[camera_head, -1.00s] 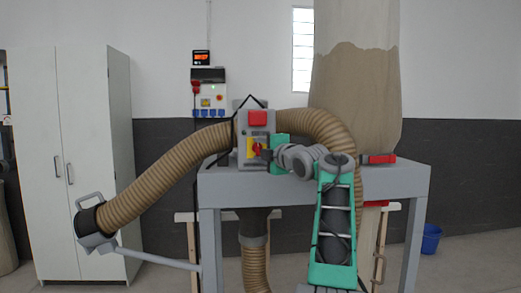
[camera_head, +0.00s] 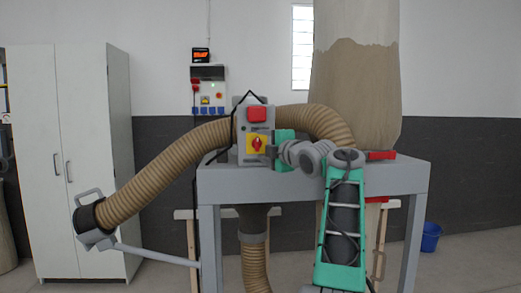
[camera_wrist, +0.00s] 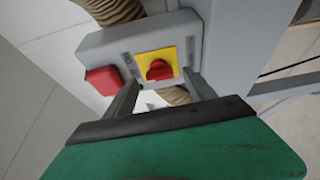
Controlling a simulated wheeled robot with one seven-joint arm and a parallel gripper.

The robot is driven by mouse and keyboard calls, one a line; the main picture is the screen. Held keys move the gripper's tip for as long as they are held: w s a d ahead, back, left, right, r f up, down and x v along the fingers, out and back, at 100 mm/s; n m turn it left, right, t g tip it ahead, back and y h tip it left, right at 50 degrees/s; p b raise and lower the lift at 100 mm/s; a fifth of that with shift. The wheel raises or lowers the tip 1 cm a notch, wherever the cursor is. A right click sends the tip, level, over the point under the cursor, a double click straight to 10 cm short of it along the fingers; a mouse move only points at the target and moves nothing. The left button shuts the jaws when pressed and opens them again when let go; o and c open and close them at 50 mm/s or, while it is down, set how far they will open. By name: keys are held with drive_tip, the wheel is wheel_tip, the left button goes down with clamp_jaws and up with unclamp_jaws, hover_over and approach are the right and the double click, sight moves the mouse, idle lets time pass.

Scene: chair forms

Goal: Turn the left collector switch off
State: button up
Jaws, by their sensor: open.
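The collector's grey switch box (camera_head: 243,120) stands on the grey metal frame in the head view. It carries a red block (camera_head: 257,114) above and a red rotary knob (camera_head: 257,144) on a yellow plate below. In the head view the knob looks upright. In the wrist view the box (camera_wrist: 110,43) fills the upper middle, with the red knob (camera_wrist: 159,70) on its yellow plate (camera_wrist: 141,60) and the red block (camera_wrist: 103,80) to the left.
A ribbed brown hose (camera_head: 170,165) runs from the box area down left to a grey hood (camera_head: 93,226). The grey frame (camera_head: 390,180) spans below. A large dust bag (camera_head: 355,95) rises behind, a white cabinet (camera_head: 75,150) stands left, and a blue bucket (camera_head: 431,238) right.

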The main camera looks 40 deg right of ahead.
drive_tip(key=b+v, duration=0.1)
drive_tip(key=v, duration=0.4)
drive_tip(key=shift+s, duration=0.15)
